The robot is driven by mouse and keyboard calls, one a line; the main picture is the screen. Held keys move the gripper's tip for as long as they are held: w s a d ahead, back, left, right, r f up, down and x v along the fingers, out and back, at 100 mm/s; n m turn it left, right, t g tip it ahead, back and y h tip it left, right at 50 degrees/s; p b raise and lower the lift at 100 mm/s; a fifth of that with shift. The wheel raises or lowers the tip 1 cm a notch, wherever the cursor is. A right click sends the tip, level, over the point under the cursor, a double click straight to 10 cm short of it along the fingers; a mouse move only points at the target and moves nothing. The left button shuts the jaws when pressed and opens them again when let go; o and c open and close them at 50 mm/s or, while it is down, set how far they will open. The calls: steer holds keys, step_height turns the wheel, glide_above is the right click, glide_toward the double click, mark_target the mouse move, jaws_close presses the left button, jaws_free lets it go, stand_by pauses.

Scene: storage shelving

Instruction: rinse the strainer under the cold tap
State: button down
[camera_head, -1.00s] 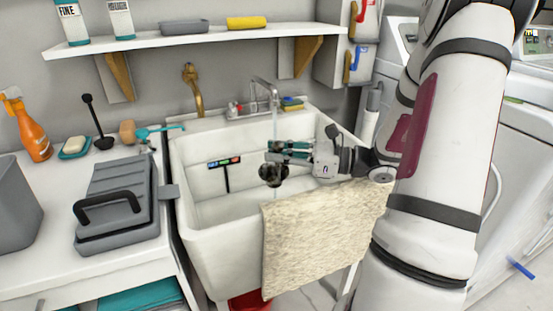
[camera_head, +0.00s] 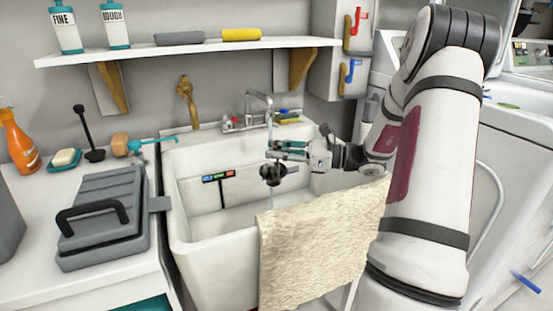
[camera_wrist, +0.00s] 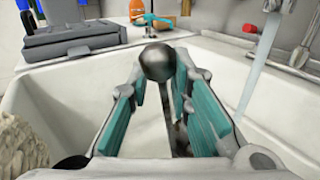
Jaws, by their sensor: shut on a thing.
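My gripper (camera_head: 277,150) reaches in from the right over the white sink (camera_head: 200,246). Its teal-padded fingers are shut on the strainer (camera_head: 273,174), a small dark round piece that hangs above the basin. In the wrist view its dark round knob (camera_wrist: 157,60) sits between the fingertips; what lies below it is mostly hidden. The tap (camera_head: 255,97) is running. Its water stream (camera_wrist: 253,75) falls to the right of the fingers in the wrist view and looks apart from the strainer there. In the head view the stream comes down close to the fingertips.
A beige towel (camera_head: 315,245) hangs over the sink's front edge. A grey lidded box (camera_head: 105,205) stands on the left counter near an orange spray bottle (camera_head: 20,145). A shelf (camera_head: 190,49) runs above.

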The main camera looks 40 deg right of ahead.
steer(key=shift+w+d+f+p, duration=0.2)
steer(key=shift+w+d+p, duration=0.15)
steer(key=shift+w+d, duration=0.35)
steer(key=shift+w+d+f+p, duration=0.15)
steer(key=shift+w+d+p, duration=0.15)
steer(key=shift+w+d, duration=0.4)
steer(key=shift+s+d, duration=0.15)
steer(key=shift+s+d+p, duration=0.25)
steer(key=shift+s+p, duration=0.05)
steer(key=shift+p, duration=0.1)
steer(key=shift+w+a, duration=0.15)
steer(key=shift+w+a+p, duration=0.25)
steer(key=shift+p, duration=0.1)
